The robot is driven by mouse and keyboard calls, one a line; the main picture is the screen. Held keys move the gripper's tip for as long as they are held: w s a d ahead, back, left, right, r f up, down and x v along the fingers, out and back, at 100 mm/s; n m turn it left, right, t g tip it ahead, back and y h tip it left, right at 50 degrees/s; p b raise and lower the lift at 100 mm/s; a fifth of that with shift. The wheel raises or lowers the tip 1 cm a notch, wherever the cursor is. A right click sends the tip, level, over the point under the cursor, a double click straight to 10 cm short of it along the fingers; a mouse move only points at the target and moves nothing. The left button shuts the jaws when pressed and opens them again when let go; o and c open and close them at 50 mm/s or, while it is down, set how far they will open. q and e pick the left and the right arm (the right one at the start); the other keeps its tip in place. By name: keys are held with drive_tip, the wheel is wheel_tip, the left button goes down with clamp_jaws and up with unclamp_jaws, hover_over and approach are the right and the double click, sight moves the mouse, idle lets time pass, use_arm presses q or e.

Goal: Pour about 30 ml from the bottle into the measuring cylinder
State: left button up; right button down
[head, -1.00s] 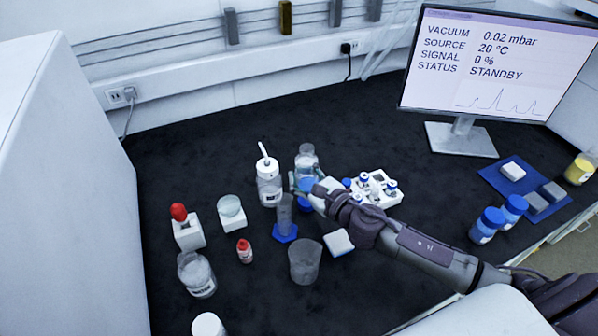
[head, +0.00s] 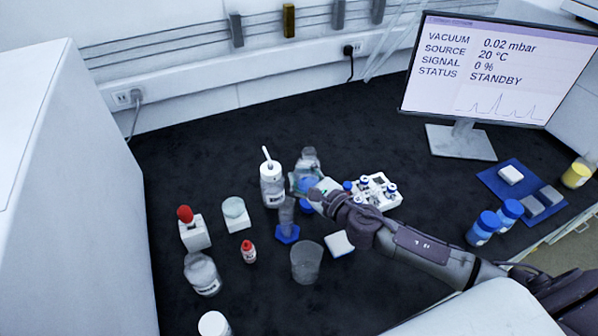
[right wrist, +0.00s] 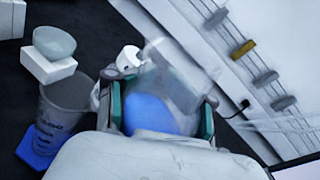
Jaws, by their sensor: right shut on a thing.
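My right gripper (head: 304,184) is shut on a clear bottle, whose body shows between the green-lined fingers in the right wrist view (right wrist: 172,72). A blue patch shows on or in the bottle; I cannot tell which. The bottle looks tilted and blurred, close above the measuring cylinder. The clear measuring cylinder (head: 286,212) stands upright on its blue base just left of and in front of the gripper. It also shows at the left in the right wrist view (right wrist: 62,112). I cannot see a stream or read the level. My left gripper is out of view.
A white wash bottle (head: 271,184) stands left of the gripper, and a white vial rack (head: 378,203) stands right. An empty-looking beaker (head: 306,262), a white pad (head: 339,244) and a small red-capped bottle (head: 248,252) are in front. The dark bench behind is clear.

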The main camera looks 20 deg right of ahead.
drive_tip(key=shift+a+r+n+p, duration=0.15)
drive_tip(key=shift+r+n+p, duration=0.15)
drive_tip(key=shift+p, duration=0.25)
drive_tip(key=shift+p, duration=0.35)
drive_tip(key=shift+n+p, duration=0.35)
drive_tip(key=shift+n, duration=0.15)
drive_tip(key=shift+f, duration=0.1)
drive_tip(key=shift+f+n+h+p, duration=0.25)
drive_tip(key=shift+n+h+p, duration=0.15)
drive_tip(key=shift+n+p, duration=0.1)
idle(0.3)
